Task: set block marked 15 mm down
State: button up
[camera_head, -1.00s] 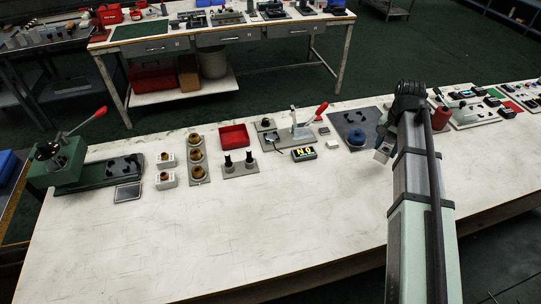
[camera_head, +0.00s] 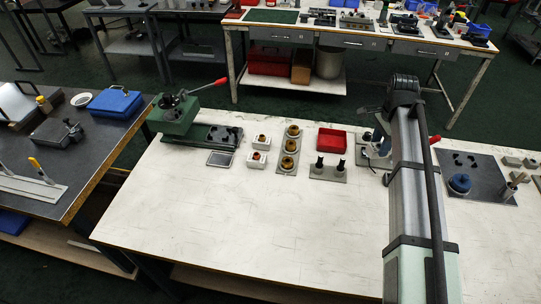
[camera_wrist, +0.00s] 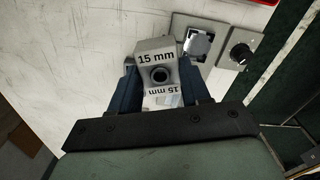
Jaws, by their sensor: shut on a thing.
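In the wrist view, a pale grey block marked 15 mm (camera_wrist: 155,56) shows its printed top face, a round dark hole and a second 15 mm marking. My gripper (camera_wrist: 159,82) is shut on it, with a dark blue finger on either side. The block is over or near the white bench top; I cannot tell whether it touches it. In the head view my arm covers the right part of the white bench (camera_head: 245,215), and the gripper and block cannot be made out clearly.
Two small pale blocks with brown rings (camera_head: 257,159), a plate of brown rings (camera_head: 289,154), a red tray (camera_head: 331,141) and a plate with two black pegs (camera_head: 328,170) line the bench's back. A green press (camera_head: 178,115) stands left. The bench's front is clear.

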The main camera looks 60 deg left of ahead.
jog(key=s+a+r+m, duration=0.1)
jog(key=s+a+m, duration=0.1)
jog(key=s+a, duration=1.65)
jog(key=s+a+m, duration=0.2)
jog(key=s+a, duration=1.3)
jog(key=s, duration=0.7)
jog(key=f, duration=0.8)
jog(key=shift+w+d+f, duration=0.15)
jog(key=shift+w+f, duration=0.1)
jog(key=shift+f, duration=0.15)
jog(key=shift+f, duration=0.15)
jog(key=o, duration=1.3)
notch_tip(320, 180, up, 12)
jog(key=shift+r, duration=0.15)
